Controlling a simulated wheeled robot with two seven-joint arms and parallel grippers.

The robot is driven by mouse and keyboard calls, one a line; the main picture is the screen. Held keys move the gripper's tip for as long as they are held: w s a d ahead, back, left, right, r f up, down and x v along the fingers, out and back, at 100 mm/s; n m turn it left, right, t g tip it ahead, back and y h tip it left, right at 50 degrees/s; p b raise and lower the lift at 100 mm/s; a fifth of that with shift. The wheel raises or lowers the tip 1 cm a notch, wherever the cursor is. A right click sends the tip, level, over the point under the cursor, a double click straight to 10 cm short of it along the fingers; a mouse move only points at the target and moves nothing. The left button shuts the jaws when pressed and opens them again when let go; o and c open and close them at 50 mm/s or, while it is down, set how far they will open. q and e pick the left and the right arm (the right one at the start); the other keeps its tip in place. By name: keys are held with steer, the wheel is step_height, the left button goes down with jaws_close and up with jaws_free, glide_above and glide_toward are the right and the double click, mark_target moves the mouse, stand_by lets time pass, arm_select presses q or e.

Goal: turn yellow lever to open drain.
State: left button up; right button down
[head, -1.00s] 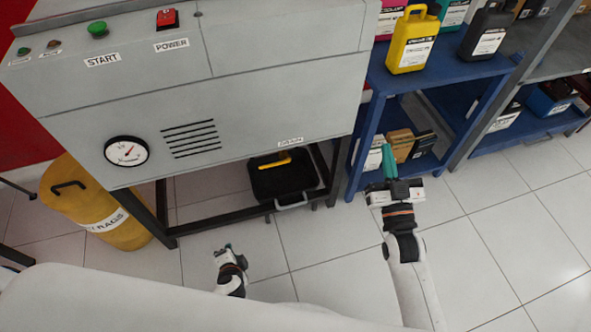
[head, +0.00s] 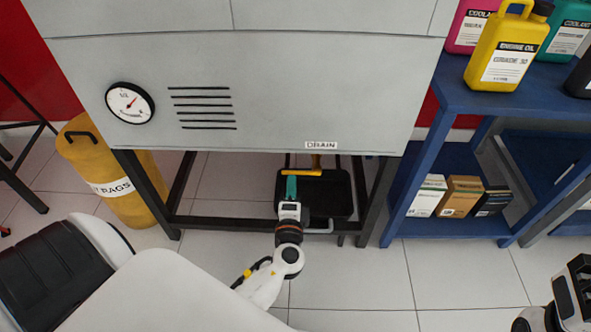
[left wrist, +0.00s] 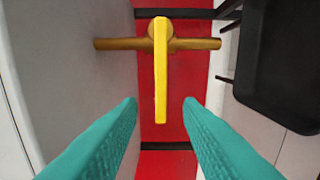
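The yellow lever (head: 301,172) is under the grey trainer's front panel, below the DRAIN label (head: 321,145). In the left wrist view the lever (left wrist: 160,75) is a straight bar across a brass pipe (left wrist: 198,44), its free end pointing down the picture. My left gripper (head: 289,187) is under the panel, just in front of the lever. In the left wrist view its teal fingers (left wrist: 160,106) are open, one each side of the lever's free end, with gaps on both sides.
A black drain pan (head: 338,200) sits below the lever on the frame (head: 215,223). A yellow rag bin (head: 103,200) stands left. A blue shelf (head: 445,98) with bottles and boxes stands right. Tiled floor (head: 400,275) is clear in front.

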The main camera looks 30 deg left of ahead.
arm_select(q)
steer(key=b+x, duration=0.1)
steer(key=x, duration=0.6)
steer(key=shift+w, duration=0.3)
steer(key=shift+a, duration=0.1)
steer(key=shift+c, duration=0.5)
jaws_close()
